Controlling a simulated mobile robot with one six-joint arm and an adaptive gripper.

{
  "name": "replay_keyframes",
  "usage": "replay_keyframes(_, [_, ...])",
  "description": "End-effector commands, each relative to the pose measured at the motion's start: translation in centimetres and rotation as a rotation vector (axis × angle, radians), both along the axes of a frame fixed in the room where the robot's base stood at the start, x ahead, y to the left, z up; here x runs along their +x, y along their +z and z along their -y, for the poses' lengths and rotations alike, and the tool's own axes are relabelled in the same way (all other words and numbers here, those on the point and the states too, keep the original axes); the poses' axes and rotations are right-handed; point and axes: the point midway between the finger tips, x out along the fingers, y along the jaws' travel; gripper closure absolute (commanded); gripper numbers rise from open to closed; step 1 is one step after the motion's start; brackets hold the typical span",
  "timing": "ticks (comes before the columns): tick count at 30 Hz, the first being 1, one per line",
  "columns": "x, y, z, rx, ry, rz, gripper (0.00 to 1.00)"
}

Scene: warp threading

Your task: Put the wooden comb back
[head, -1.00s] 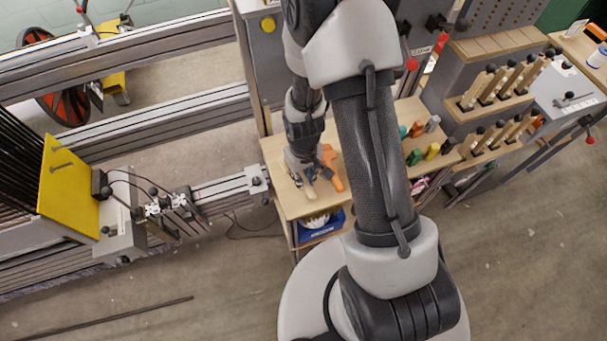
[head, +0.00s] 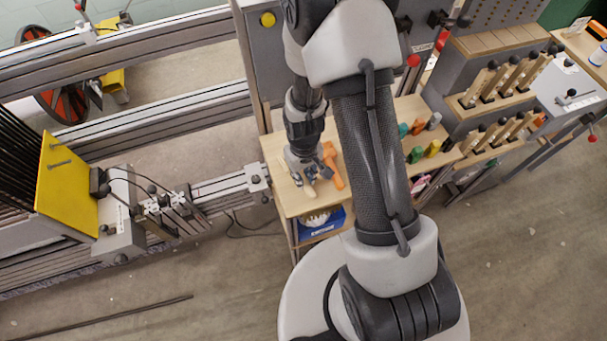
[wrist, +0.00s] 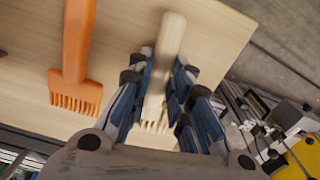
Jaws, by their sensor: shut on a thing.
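The wooden comb (wrist: 170,45) has a pale round handle and light teeth. In the wrist view it lies between the two blue-padded fingers of my gripper (wrist: 160,90), which is shut on it. In the head view my gripper (head: 310,172) is low over the small wooden table (head: 284,205), with the pale comb handle (head: 311,191) just below its fingers. I cannot tell whether the comb touches the tabletop. The upper part of the comb's teeth is partly hidden by the fingers.
An orange comb (wrist: 75,60) lies on the table beside my gripper. Coloured tools (head: 416,155) stand farther right, partly behind my arm. A blue box (head: 322,228) sits on the shelf below. The loom's metal rail (head: 220,187) ends at the table's left.

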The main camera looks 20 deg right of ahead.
Motion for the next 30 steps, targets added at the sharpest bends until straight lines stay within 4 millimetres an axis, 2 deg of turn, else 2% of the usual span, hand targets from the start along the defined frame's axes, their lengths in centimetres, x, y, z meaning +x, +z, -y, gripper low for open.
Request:
replay_keyframes(6, [0.02,-0.08,0.0,0.0,0.0,0.0,1.0])
replay_keyframes(7, [0.02,-0.08,0.0,0.0,0.0,0.0,0.79])
replay_keyframes(16, [0.01,-0.07,0.0,0.0,0.0,0.0,0.59])
replay_keyframes(23, [0.01,-0.07,0.0,0.0,0.0,0.0,0.58])
replay_keyframes(30, [0.0,-0.08,0.0,0.0,0.0,0.0,0.43])
